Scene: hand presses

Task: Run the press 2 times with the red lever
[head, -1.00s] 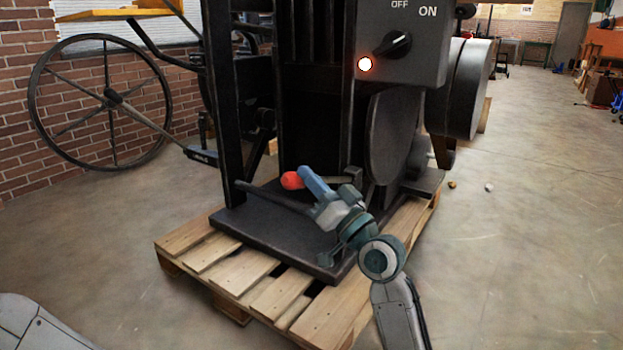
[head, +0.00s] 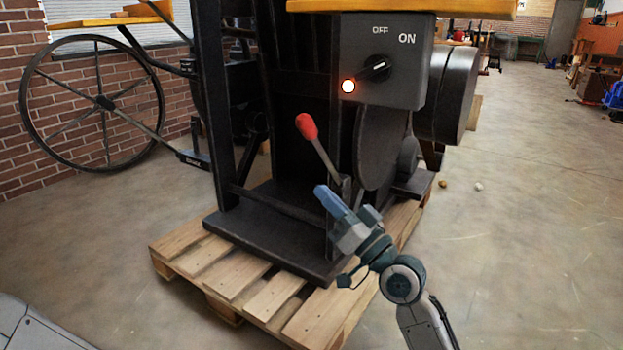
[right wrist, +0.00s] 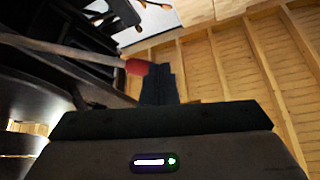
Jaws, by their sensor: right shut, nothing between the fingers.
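The red lever (head: 306,126) on the black press (head: 289,190) has a red knob on a grey rod that points up and to the left. My right gripper (head: 322,191) is shut and empty, below the knob and in front of the rod's lower part in the head view. In the right wrist view the red knob (right wrist: 138,67) shows to the left of my right gripper's fingers (right wrist: 160,72); I cannot tell whether they touch. The switch box (head: 381,65) has its knob turned toward ON and a lit lamp (head: 348,86). My left gripper is not in view.
The press stands on a wooden pallet (head: 256,291). A large spoked wheel (head: 103,103) stands by the brick wall at left. A wooden board (head: 450,8) shows above the switch box. The floor at right is mostly open, with two small objects.

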